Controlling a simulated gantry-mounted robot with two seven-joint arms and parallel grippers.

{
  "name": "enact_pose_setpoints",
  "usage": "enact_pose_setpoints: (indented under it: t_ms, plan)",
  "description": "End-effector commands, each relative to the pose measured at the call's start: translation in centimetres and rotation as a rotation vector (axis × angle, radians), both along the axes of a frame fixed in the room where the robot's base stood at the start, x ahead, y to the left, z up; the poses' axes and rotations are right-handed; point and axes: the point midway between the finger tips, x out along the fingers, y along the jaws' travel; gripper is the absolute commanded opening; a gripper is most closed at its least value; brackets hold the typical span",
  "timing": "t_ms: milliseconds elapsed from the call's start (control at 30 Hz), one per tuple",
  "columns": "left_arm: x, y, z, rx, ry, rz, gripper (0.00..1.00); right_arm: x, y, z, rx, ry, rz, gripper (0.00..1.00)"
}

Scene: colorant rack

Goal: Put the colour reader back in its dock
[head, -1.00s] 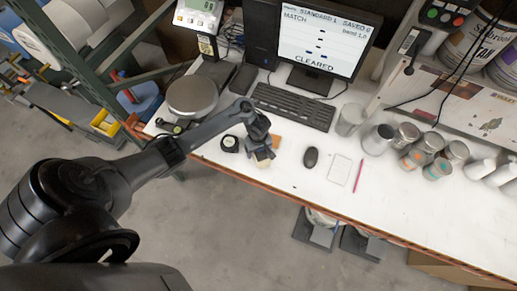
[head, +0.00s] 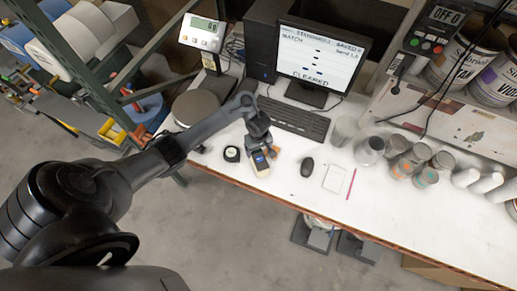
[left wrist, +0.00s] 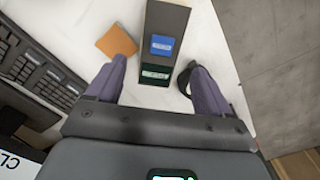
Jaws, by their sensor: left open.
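In the left wrist view the open fingers (left wrist: 158,72) stand either side of the reader (left wrist: 165,20), with gaps on both sides. A blue screen and a dark green label show on it. A round black item with a white top (head: 232,154) sits just left of the reader; I cannot tell whether it is the dock. My right gripper is not in view.
An orange patch (left wrist: 117,42) lies beside the reader. A keyboard (head: 295,118) and monitor stand behind, a round scale plate (head: 195,107) back left. A mouse (head: 307,167), a white card (head: 338,172), a pink pencil and several cans (head: 405,160) lie to the right.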

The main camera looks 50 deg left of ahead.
Motion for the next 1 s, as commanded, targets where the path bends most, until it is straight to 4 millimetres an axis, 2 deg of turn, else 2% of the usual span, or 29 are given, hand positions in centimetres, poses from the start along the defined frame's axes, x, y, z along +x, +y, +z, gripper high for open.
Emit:
enact_pose_setpoints:
  t_ms: [100, 267, 433, 567, 700, 800, 1000]
  plan:
    - [0.0, -0.2, 0.7, 0.0, -0.004, -0.012, 0.81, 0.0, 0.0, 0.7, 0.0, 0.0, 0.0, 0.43]
    - [-0.2, -1.9, 0.3, 0.011, -0.046, -0.121, 0.81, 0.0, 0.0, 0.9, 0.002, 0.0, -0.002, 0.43]
    - [-0.8, -5.9, 0.0, 0.05, -0.144, -0.379, 0.81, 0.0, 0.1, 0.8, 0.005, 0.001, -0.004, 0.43]
    - [-2.4, -9.4, 1.0, 0.101, -0.222, -0.617, 0.81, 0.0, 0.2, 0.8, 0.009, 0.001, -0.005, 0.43]
    - [-5.0, -12.2, 3.6, 0.161, -0.273, -0.846, 0.81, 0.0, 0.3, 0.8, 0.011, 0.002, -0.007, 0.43]
    - [-7.5, -13.4, 5.9, 0.195, -0.286, -0.987, 0.81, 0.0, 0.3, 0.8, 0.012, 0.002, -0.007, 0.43]
    - [-12.5, -13.9, 10.8, 0.221, -0.28, -1.203, 0.81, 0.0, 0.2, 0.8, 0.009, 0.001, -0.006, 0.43]
